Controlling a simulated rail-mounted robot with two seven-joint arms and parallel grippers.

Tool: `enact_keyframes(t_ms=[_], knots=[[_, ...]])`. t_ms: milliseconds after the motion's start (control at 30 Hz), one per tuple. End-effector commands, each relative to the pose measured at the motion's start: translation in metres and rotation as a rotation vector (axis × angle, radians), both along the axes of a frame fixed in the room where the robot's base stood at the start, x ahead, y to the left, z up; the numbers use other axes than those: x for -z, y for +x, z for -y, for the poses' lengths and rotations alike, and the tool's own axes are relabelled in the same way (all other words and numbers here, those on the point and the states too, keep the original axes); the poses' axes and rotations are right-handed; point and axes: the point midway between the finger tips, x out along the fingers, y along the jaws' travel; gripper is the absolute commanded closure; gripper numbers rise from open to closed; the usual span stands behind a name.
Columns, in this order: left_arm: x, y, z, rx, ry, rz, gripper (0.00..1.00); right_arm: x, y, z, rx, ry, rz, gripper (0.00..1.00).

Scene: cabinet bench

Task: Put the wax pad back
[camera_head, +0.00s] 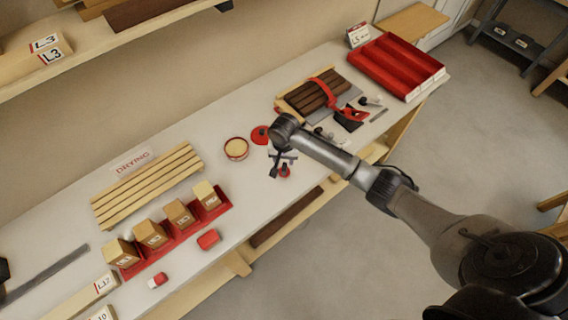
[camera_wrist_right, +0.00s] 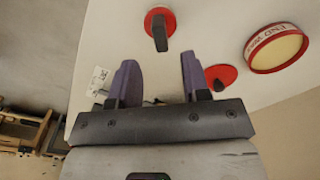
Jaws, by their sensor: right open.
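A round red tin of pale yellow wax (camera_head: 236,149) stands open on the bench; in the right wrist view the tin (camera_wrist_right: 277,48) shows a label reading END WAX. A red disc with a dark upright grip (camera_head: 285,171) lies near the front edge; in the right wrist view this disc (camera_wrist_right: 168,18) is beyond my fingertips. A second red disc with a dark knob (camera_head: 261,135) lies beside the tin, also in the wrist view (camera_wrist_right: 213,71). I cannot tell for sure which disc is the wax pad. My right gripper (camera_head: 281,163) is open and empty above the front disc. My left gripper is not in view.
A slatted drying rack (camera_head: 148,186) and a red tray of wooden blocks (camera_head: 178,238) stand to the left. A strapped stack of brown slats (camera_head: 316,94) and a red divided tray (camera_head: 397,66) are at the right.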

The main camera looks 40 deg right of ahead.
Motion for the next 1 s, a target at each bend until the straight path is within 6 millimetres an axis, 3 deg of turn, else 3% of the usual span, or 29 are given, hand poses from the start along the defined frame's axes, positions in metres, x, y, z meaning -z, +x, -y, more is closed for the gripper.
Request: enact_keyframes(t_ms=[100, 333, 533, 667, 767, 900, 1000], knots=[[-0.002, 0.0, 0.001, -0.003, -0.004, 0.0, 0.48, -0.02, 0.0, 0.0, -0.001, -0.001, 0.003, 0.57], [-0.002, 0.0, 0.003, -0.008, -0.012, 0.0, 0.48, -0.041, 0.0, 0.0, 0.0, 0.0, 0.001, 0.57], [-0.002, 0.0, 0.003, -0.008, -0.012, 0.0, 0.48, -0.045, -0.001, -0.001, -0.001, 0.0, 0.0, 0.57], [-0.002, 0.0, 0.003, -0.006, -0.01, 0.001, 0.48, -0.035, -0.013, -0.013, -0.058, 0.005, 0.006, 0.57], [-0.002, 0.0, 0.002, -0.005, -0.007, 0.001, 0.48, -0.016, -0.04, -0.036, -0.181, 0.016, 0.024, 0.57], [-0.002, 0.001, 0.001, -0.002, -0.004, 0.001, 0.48, 0.007, -0.1, -0.077, -0.42, 0.035, 0.081, 0.57], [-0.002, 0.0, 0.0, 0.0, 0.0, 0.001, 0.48, 0.012, -0.147, -0.099, -0.58, 0.037, 0.136, 0.57]])
